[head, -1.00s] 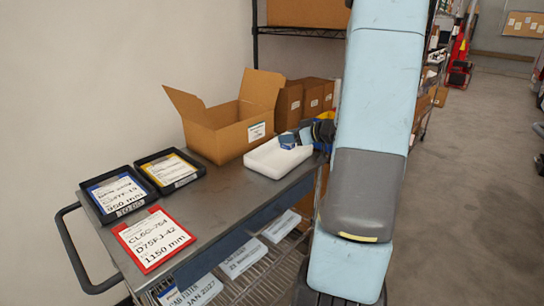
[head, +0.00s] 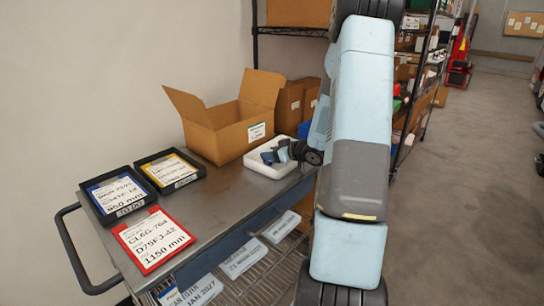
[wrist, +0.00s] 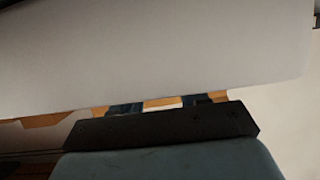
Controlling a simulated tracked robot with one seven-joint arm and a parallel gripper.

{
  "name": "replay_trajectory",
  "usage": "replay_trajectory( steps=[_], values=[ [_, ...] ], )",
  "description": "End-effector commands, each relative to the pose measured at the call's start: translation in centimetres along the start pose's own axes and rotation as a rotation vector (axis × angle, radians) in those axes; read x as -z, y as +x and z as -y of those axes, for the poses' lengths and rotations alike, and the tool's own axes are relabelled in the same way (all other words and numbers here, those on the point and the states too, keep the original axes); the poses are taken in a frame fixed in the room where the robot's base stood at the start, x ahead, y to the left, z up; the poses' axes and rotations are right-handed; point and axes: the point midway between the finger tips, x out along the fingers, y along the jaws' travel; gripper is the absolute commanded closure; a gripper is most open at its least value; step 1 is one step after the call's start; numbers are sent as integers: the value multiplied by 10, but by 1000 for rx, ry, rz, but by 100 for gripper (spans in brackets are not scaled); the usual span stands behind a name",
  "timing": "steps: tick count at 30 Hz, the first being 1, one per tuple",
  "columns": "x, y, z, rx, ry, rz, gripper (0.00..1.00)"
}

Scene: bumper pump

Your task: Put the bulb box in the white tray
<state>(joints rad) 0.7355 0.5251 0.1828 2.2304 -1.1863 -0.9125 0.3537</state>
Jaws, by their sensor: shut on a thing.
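The white tray (head: 258,166) lies on the grey cart top, beside the open cardboard box. My gripper (head: 279,153) is over the tray, reaching in from the right. It is shut on the bulb box (head: 268,157), a small dark blue shape at its fingertips. In the head view I cannot tell whether the box touches the tray floor. In the wrist view, a large pale surface, which seems to be the near face of the held box (wrist: 150,55), hides most of the fingers.
An open cardboard box (head: 232,125) stands behind the tray. Two black trays with cards (head: 118,195) (head: 171,170) and a red-framed card (head: 153,238) lie at the left and front of the cart (head: 218,203). Shelving stands behind. The cart top between the cards and white tray is clear.

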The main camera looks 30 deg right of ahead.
Motion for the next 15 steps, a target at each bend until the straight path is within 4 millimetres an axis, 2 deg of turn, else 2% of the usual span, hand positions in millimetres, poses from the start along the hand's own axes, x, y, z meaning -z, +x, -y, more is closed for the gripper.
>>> replay_trajectory(
  steps=[3, 13, 14, 15],
  values=[
    [-8, 4, 1, 0, 0, 0, 86],
    [-10, 5, 1, 1, 0, 0, 86],
    [-10, 5, 1, 1, -1, 0, 54],
    [-10, 5, 1, 1, -1, 0, 50]
  ],
)
